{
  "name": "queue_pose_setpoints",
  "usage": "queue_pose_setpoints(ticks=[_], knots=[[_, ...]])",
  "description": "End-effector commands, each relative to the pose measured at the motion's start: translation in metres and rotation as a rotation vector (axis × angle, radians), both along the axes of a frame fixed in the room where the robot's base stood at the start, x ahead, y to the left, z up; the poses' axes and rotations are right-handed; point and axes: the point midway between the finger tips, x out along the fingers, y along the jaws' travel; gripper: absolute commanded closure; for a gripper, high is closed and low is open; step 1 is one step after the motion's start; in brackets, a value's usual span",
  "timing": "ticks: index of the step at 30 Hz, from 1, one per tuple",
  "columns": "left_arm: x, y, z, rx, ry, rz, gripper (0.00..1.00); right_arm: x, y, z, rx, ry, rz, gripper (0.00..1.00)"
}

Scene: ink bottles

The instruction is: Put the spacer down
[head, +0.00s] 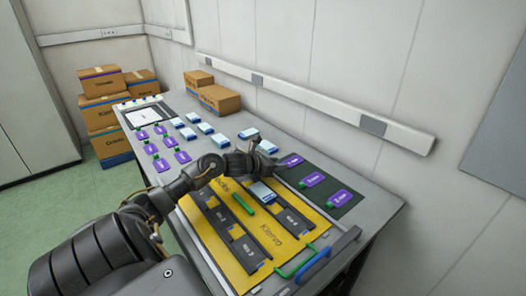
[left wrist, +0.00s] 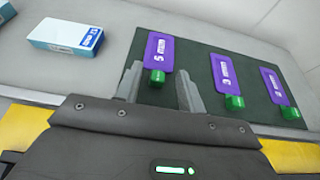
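My left gripper (head: 268,158) reaches over the table from the left in the head view. In the left wrist view my left gripper (left wrist: 160,88) has its fingers apart, with the green cap of a purple bottle (left wrist: 160,50) showing between them. I cannot tell whether they touch it. No spacer shows in the fingers. A slim green bar (head: 242,203), possibly the spacer, lies on the yellow mat (head: 222,222) between two dark slotted trays. My right gripper is not in view.
Two more purple bottles, one in the middle (head: 312,179) and one at the right (head: 340,197), lie on the dark mat (head: 325,210). Several blue-and-white boxes (head: 188,133) and purple bottles lie farther left. Cartons (head: 219,99) stand at the wall. A blue handle (head: 313,265) is at the near edge.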

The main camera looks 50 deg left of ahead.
Motion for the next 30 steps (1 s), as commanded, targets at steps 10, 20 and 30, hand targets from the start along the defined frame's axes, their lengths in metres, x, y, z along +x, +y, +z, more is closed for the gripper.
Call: queue_pose_setpoints(ticks=[10,20,30], knots=[[-0.061,0.004,0.028,0.001,0.005,-0.003,0.61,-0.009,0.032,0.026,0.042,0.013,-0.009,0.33],[-0.092,0.007,0.041,0.000,0.002,-0.001,0.61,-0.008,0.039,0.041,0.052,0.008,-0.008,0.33],[-0.096,0.008,0.042,0.000,0.000,-0.001,0.61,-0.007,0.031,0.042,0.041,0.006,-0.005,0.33]])
